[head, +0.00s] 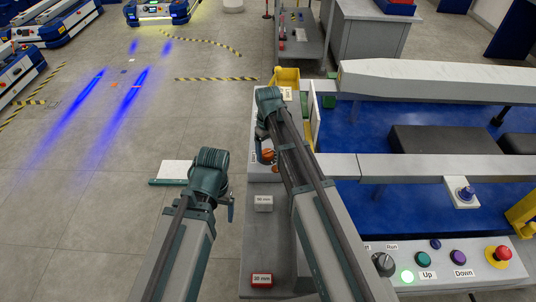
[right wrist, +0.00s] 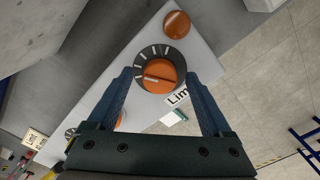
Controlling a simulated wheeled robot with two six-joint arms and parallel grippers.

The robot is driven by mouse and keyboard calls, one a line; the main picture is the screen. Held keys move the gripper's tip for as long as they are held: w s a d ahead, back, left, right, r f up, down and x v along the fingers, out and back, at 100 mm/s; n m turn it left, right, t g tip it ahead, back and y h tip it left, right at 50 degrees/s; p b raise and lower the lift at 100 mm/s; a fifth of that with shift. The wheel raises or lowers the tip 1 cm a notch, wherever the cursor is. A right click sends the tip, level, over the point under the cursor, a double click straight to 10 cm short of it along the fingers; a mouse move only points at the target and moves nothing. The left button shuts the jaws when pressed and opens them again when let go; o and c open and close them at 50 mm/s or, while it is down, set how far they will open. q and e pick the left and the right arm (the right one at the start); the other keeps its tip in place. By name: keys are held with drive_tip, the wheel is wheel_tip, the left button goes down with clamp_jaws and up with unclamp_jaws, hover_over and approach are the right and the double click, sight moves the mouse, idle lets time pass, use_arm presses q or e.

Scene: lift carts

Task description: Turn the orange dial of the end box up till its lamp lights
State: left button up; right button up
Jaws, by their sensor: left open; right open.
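The end box (head: 257,178) is a pale box left of the blue lift. Its orange dial (right wrist: 160,76) has a raised bar and sits in a black ring with white ticks. A dull orange dome (right wrist: 177,25), apparently the lamp, shows no glow at the box's far end in the right wrist view. My right gripper (right wrist: 158,80) is open, with one finger on each side of the dial; contact cannot be told. In the head view my right arm partly covers the box. My left gripper (head: 229,206) is open, left of the box and away from it.
A label starting "Lim" (right wrist: 178,97) is beside the dial. A control panel (head: 450,268) with buttons and a red stop knob (head: 502,253) is at lower right. Open floor lies left.

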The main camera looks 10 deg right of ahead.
clamp_jaws()
idle(0.4)
drive_tip(key=shift+m, duration=2.8)
unclamp_jaws()
